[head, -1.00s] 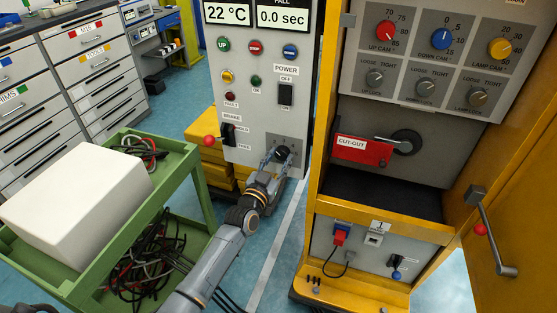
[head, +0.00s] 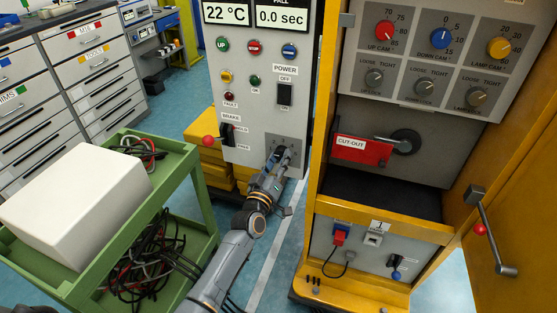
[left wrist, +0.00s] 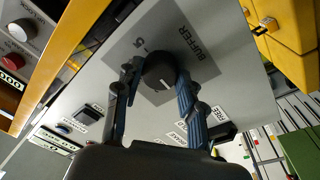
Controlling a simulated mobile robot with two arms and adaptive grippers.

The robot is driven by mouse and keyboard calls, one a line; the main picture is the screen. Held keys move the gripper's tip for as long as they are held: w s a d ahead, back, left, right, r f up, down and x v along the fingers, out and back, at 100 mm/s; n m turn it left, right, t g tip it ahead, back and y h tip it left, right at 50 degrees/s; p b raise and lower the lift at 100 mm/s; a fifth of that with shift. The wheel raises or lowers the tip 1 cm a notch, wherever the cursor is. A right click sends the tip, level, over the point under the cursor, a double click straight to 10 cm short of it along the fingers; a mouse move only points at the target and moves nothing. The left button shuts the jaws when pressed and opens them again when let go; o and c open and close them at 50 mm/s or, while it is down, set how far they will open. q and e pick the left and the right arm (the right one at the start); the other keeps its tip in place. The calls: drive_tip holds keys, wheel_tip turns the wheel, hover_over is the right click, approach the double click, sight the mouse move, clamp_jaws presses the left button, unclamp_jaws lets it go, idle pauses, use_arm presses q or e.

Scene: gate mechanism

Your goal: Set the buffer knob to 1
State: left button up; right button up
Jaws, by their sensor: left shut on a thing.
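The black round buffer knob (left wrist: 158,70) sits on a grey plate (left wrist: 205,70) on the control panel, with "BUFFER" printed beside it. In the left wrist view a 5 is readable by the knob; the other scale numbers are hidden or unclear. A small white mark shows on the knob's face. My left gripper (left wrist: 153,80) is shut on the knob, one finger on each side. In the head view my left gripper (head: 280,156) is at the panel's lower right and covers most of the knob. My right gripper is not in view.
A green cart (head: 195,165) with a white box (head: 75,205) is left of my arm.

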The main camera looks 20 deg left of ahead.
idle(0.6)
use_arm(q)
drive_tip(key=o, duration=1.2)
drive_tip(key=shift+c, duration=0.2)
drive_tip(key=s+f, duration=0.1)
drive_tip(key=s, duration=1.1)
drive_tip(key=shift+a+f, duration=0.2)
